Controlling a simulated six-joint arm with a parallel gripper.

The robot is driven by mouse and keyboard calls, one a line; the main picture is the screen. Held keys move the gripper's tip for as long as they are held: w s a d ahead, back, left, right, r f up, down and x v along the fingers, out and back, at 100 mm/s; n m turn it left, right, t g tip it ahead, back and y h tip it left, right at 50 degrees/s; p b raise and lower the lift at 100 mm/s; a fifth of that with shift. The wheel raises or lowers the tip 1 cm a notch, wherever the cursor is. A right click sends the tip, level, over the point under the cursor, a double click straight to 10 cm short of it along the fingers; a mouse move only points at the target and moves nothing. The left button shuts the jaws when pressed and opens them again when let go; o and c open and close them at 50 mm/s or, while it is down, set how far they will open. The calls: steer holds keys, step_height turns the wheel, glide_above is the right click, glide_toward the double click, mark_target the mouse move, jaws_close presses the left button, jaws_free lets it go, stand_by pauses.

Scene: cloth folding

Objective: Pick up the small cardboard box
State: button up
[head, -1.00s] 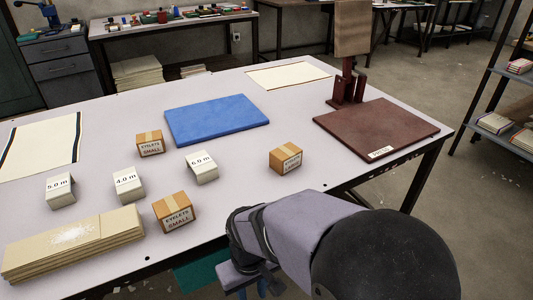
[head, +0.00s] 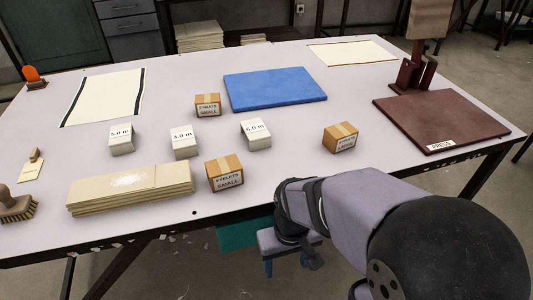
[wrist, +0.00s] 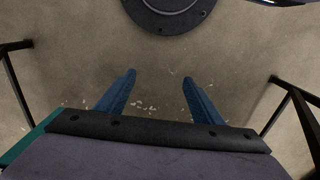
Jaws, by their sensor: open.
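Three small brown cardboard boxes with tape and white labels sit on the table. One box marked "EYELETS SMALL" (head: 224,174) is near the front, beside a stack of boards. Another box marked "EYELETS SMALL" (head: 208,105) is farther back, by the blue mat. A third box (head: 340,137) is to the right; its label starts with "EYELETS" and its second word is hard to read. My gripper (head: 286,266) hangs below and in front of the table's front edge, apart from the boxes. In the wrist view its blue fingers (wrist: 159,80) are open and empty above the floor.
The table (head: 300,160) also bears a blue mat (head: 275,88), several white number cards, a board stack (head: 130,190), a brush (head: 15,207) and a dark red press (head: 440,118). The table's front edge lies between my gripper and the boxes.

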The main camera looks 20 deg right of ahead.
steer(key=a+r+m+g+y+p, duration=0.15)
steer(key=a+r+m+p, duration=0.25)
steer(key=a+r+p, duration=0.45)
steer(key=w+a+r+n+t+h+p, duration=0.15)
steer(key=w+a+r+n+p, duration=0.25)
steer(key=r+n+p, duration=0.65)
steer(key=w+a+r+n+h+p, duration=0.2)
steer(key=w+a+r+n+p, duration=0.15)
steer(key=r+n+p, duration=0.7)
steer(key=n+h, duration=0.2)
glide_toward(223, 165)
step_height(223, 165, down, 3)
steer(key=s, duration=0.1)
steer(key=shift+w+d+f+t+h, duration=0.1)
steer(key=shift+d+t+h, duration=0.2)
steer(key=shift+d, duration=0.05)
steer(key=shift+w+p+x, duration=0.15)
steer(key=shift+p+x, duration=0.1)
steer(key=shift+x, duration=1.55)
steer(key=shift+w+p+x, duration=0.1)
steer(key=shift+p+x, duration=0.1)
steer(key=shift+x, duration=1.6)
steer(key=c, duration=1.3)
